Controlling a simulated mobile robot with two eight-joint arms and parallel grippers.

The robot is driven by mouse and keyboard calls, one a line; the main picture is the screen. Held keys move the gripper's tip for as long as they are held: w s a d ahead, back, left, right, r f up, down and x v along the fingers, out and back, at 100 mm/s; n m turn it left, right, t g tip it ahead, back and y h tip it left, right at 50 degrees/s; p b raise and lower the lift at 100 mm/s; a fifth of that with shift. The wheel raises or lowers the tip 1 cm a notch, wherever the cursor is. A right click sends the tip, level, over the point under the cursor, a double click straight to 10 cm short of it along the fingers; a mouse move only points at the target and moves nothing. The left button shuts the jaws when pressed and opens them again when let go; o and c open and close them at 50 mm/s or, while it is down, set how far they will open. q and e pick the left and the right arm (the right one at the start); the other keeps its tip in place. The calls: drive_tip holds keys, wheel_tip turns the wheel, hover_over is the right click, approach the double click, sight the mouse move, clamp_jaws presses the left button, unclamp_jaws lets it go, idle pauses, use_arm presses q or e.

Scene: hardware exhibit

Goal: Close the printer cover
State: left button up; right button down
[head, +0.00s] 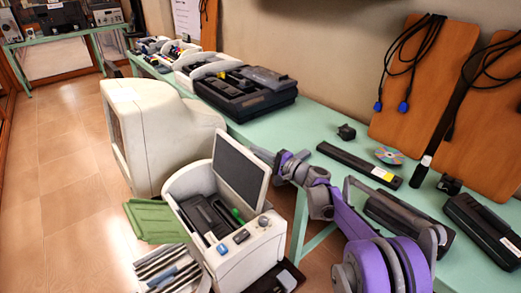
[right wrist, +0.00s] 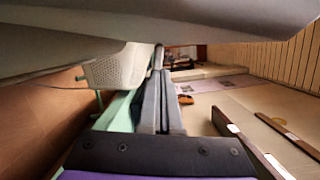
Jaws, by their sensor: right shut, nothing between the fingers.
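The printer (head: 262,250) is a cream box low in the middle of the head view. Its cover (head: 241,172), a dark panel in a pale frame, stands raised and open, tilted up at the back. The dark inside with a green part shows. My right gripper (head: 264,155) is beside the upper right edge of the cover, partly hidden behind it; I cannot tell whether it touches. In the right wrist view its fingers (right wrist: 162,105) are together and empty, under a large pale surface that crosses the top. My left gripper is not in view.
A cream monitor (head: 165,135) stands left of the printer. The green table (head: 310,120) behind my right arm carries a black printer (head: 245,95), a long black bar (head: 358,165) and a disc (head: 389,155).

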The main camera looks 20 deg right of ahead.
sight(237, 147)
drive_tip(key=a+n+p, duration=0.1)
drive_tip(key=s+a+r+n+p, duration=0.1)
drive_tip(key=a, duration=0.1)
drive_tip(key=s+a+r+n, duration=0.1)
drive_tip(key=shift+a+r+g+p, duration=0.2)
drive_tip(key=shift+a+g+p, duration=0.1)
drive_tip(key=shift+g+p, duration=0.1)
drive_tip(key=s+a+f+n+h+p, duration=0.1)
drive_tip(key=s+a+f+n+h, duration=0.1)
drive_tip(key=a+n, duration=0.3)
drive_tip(key=s+a+f+n+h+p, duration=0.1)
drive_tip(key=s+a+f+n, duration=0.3)
drive_tip(key=a, duration=0.6)
drive_tip(key=shift+s+a+f+n+g+h, duration=0.15)
drive_tip(key=shift+s+a+n+g+h, duration=0.2)
drive_tip(key=shift+n, duration=0.85)
drive_tip(key=shift+s, duration=0.1)
drive_tip(key=shift+p, duration=0.3)
